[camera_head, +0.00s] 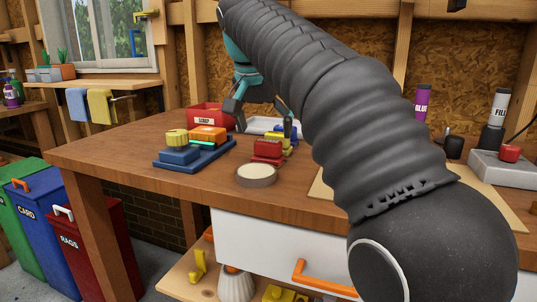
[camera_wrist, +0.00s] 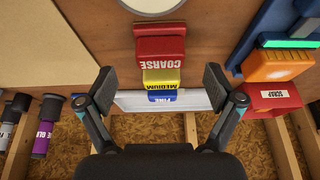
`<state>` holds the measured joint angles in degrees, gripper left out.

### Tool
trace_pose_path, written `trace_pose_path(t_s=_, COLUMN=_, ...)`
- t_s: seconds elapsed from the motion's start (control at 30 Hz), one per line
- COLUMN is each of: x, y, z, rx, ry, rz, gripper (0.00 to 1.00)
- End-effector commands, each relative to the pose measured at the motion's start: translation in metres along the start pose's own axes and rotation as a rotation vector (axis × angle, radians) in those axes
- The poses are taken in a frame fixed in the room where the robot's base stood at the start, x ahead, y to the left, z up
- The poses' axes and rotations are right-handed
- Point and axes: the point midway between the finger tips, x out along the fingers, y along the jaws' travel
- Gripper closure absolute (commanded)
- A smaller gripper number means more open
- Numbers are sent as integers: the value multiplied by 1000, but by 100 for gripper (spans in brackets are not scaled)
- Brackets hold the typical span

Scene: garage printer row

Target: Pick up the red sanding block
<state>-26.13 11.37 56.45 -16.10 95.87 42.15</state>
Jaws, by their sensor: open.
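The red sanding block (camera_head: 268,148), labelled COARSE in the wrist view (camera_wrist: 160,50), rests on the wooden workbench (camera_head: 120,152). A yellow MEDIUM block (camera_wrist: 162,78) and a blue FINE block (camera_wrist: 170,95) stand in a row beyond it. They show partly hidden behind it in the head view. My gripper (camera_head: 262,112) is above the bench, behind the red block in the head view. In the wrist view my gripper (camera_wrist: 160,88) has its fingers wide apart and empty, one on each side of the row, nearer the yellow and blue blocks than the red one.
A round cream-topped disc (camera_head: 257,174) lies just in front of the red block. A blue tray (camera_head: 185,158) with coloured items stands left, a red SCRAP bin (camera_head: 205,116) behind it. A white tray (camera_head: 265,125) lies at the back. A light board (camera_wrist: 50,40) covers bench beside the blocks.

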Motion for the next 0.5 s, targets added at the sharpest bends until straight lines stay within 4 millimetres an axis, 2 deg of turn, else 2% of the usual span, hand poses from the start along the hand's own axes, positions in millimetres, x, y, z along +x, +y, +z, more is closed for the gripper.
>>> trace_pose_path(t_s=0.3, x=43, y=0, z=-4, rx=0, ry=-2, rz=1, gripper=8)
trace_pose_path(t_s=0.5, x=49, y=0, z=-4, rx=0, ry=-1, rz=-1, gripper=8)
